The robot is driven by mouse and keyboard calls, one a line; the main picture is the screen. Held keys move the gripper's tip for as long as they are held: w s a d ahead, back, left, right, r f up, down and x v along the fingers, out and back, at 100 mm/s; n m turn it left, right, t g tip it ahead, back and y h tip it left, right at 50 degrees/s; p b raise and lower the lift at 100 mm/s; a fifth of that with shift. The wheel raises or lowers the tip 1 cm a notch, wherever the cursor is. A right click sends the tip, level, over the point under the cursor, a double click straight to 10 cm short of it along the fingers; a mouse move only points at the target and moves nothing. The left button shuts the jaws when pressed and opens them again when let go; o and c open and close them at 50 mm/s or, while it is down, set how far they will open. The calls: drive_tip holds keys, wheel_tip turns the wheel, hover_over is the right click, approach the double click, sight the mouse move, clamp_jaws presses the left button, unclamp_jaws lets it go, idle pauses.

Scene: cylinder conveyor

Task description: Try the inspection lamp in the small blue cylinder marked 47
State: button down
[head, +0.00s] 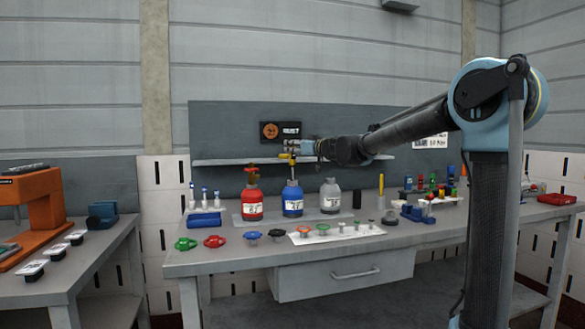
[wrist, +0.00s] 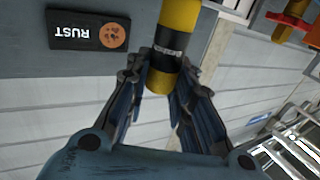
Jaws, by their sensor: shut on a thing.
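The small blue cylinder (head: 292,204) stands upright on the workbench, between a red cylinder (head: 251,200) and a grey one (head: 330,196). It has a white label, too small to read. My gripper (head: 294,148) is above the blue cylinder, shut on the yellow and black inspection lamp (head: 292,157). The lamp's handle (wrist: 179,20) also shows between the fingers of my gripper (wrist: 163,85) in the wrist view.
A shelf and a RUST sign (head: 281,131) are on the panel behind. Valve handwheels (head: 215,241) and a white tray (head: 300,240) of small parts lie in front. A yellow tool (head: 381,186) stands upright at right. An orange machine (head: 38,205) is on the left table.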

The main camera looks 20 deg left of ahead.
drive_tip(key=shift+r, duration=3.85)
